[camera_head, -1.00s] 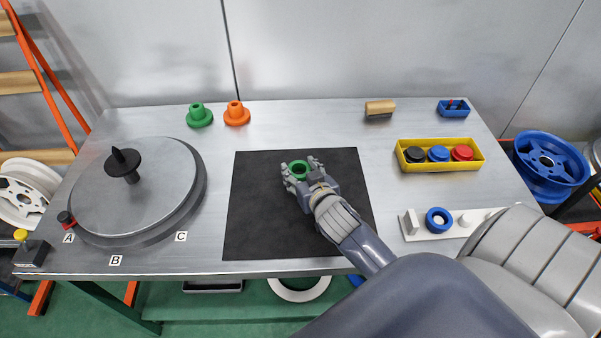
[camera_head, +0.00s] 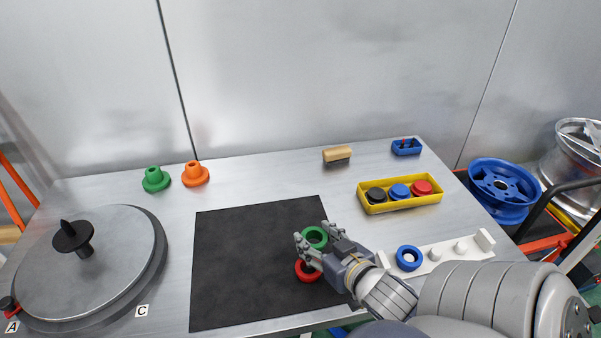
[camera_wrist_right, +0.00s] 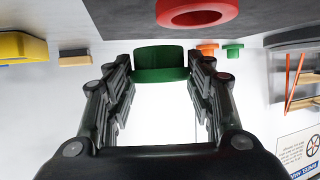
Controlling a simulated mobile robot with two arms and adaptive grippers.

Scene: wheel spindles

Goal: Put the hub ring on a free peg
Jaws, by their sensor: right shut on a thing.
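A green ring (camera_head: 315,237) is held between the fingers of my right gripper (camera_head: 311,246). It also shows between the fingertips in the right wrist view (camera_wrist_right: 160,63), clear of the surface. A white peg rack (camera_head: 447,263) lies to the right of the mat. A blue ring (camera_head: 409,258) sits around its left peg. Two white pegs, the middle one (camera_head: 435,254) and the right one (camera_head: 461,247), stand bare. A red ring (camera_head: 308,271) lies on the black mat (camera_head: 250,255), just below the green ring in the head view. My left gripper is out of view.
A yellow tray (camera_head: 400,203) with black, blue and red pieces stands behind the rack. A wooden block (camera_head: 337,154) and a small blue box (camera_head: 406,147) stand farther back. Green (camera_head: 156,179) and orange (camera_head: 195,174) flanged parts and a round plate (camera_head: 85,265) stand left.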

